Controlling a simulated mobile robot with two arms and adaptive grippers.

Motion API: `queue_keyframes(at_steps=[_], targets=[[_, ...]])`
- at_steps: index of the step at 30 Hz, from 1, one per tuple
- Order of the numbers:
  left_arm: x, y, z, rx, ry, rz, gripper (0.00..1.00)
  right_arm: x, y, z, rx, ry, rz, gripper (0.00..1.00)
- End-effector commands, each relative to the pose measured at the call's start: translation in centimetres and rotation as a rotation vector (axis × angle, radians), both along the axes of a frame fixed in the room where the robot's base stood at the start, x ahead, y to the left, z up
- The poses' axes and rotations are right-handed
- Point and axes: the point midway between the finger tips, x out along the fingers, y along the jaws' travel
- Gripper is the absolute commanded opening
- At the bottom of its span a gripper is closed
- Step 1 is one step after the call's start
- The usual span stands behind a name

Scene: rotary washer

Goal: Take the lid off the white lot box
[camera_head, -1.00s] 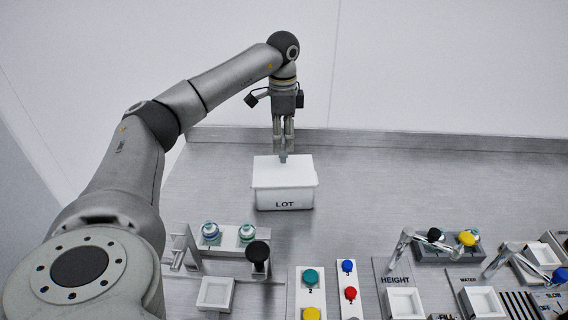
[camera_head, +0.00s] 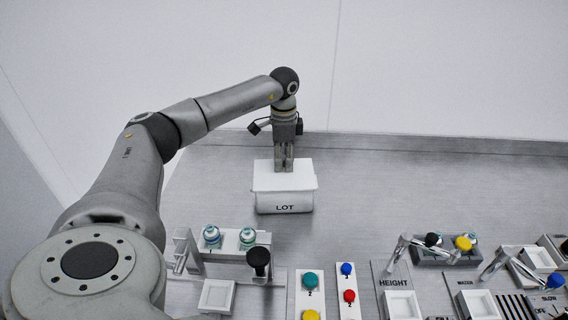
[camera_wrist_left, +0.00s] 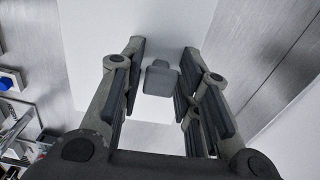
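The white lot box (camera_head: 284,202), marked LOT, stands upright on the metal bench with its white lid (camera_head: 266,179) on. A small grey knob sits on the middle of the lid; in the left wrist view the knob (camera_wrist_left: 160,78) shows between the fingers. My left gripper (camera_head: 284,168) points straight down at the lid, and its fingers hide the knob in the head view. In the left wrist view my left gripper (camera_wrist_left: 159,72) is open, with one finger on each side of the knob. My right gripper is in neither view.
A rack with two vials (camera_head: 229,240) and a black-knobbed lever (camera_head: 258,261) stand in front of the box. Coloured buttons (camera_head: 348,296) and levers with trays fill the front right. The bench right of the box is clear; a low wall (camera_head: 420,143) runs behind.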

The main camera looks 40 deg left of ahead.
Motion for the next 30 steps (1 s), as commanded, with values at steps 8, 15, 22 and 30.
queue_keyframes(at_steps=[8, 15, 22, 30], targets=[[0.0, 0.0, 0.0, -0.001, -0.001, 0.0, 0.0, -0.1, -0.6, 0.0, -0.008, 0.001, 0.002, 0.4], [0.1, 0.0, 0.2, -0.001, -0.002, 0.0, 0.0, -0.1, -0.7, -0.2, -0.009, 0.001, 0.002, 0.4], [0.2, 0.0, 2.4, -0.001, -0.006, 0.0, 0.0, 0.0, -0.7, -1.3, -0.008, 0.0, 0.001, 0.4], [0.0, -4.4, 8.0, -0.002, -0.008, -0.007, 0.0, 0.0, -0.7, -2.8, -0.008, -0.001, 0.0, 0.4]])
